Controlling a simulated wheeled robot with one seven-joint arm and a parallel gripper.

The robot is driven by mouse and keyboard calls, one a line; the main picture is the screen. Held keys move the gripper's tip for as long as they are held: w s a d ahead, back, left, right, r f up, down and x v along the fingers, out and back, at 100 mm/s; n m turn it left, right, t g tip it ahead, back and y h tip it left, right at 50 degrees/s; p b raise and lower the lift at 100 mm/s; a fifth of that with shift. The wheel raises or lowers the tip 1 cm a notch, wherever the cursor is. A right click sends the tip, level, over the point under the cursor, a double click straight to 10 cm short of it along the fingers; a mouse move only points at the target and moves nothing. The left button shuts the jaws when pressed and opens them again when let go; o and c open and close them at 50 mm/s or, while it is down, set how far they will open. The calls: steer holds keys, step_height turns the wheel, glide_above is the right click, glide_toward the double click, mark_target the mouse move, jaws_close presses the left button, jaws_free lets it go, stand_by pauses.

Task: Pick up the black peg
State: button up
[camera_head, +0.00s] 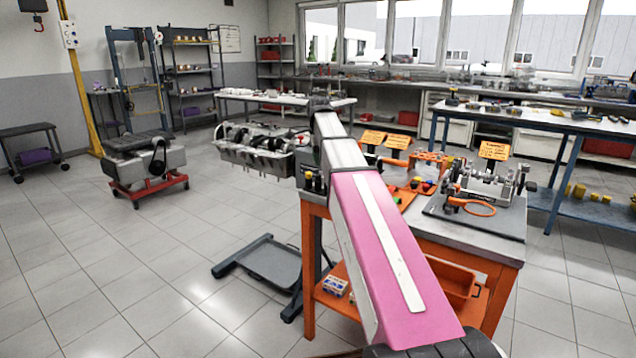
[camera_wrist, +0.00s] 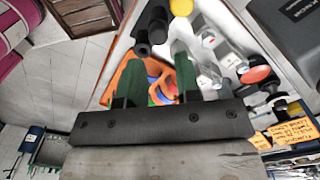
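My gripper (camera_wrist: 158,56) shows in the wrist view with its two green fingers spread apart and nothing held between them. A black peg-like cylinder (camera_wrist: 158,24) is just past the fingertips, on the light bench top, with other dark cylindrical ends close by. I cannot tell for certain which one is the black peg. In the head view my pink and grey arm hides the gripper and part of the bench; the peg cannot be made out there.
An orange tray (camera_wrist: 128,72) with coloured pieces lies behind the fingers. Yellow-topped (camera_wrist: 197,22) and red-topped (camera_wrist: 256,74) parts stand close by. On the orange-framed bench (camera_head: 470,249), a crankshaft assembly (camera_head: 487,184) sits at right. An engine block (camera_head: 255,145) is at left.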

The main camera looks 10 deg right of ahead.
mark_target(318, 175)
steer(key=shift+s+a+f, duration=0.1)
steer(key=shift+f, duration=2.85)
jaws_close()
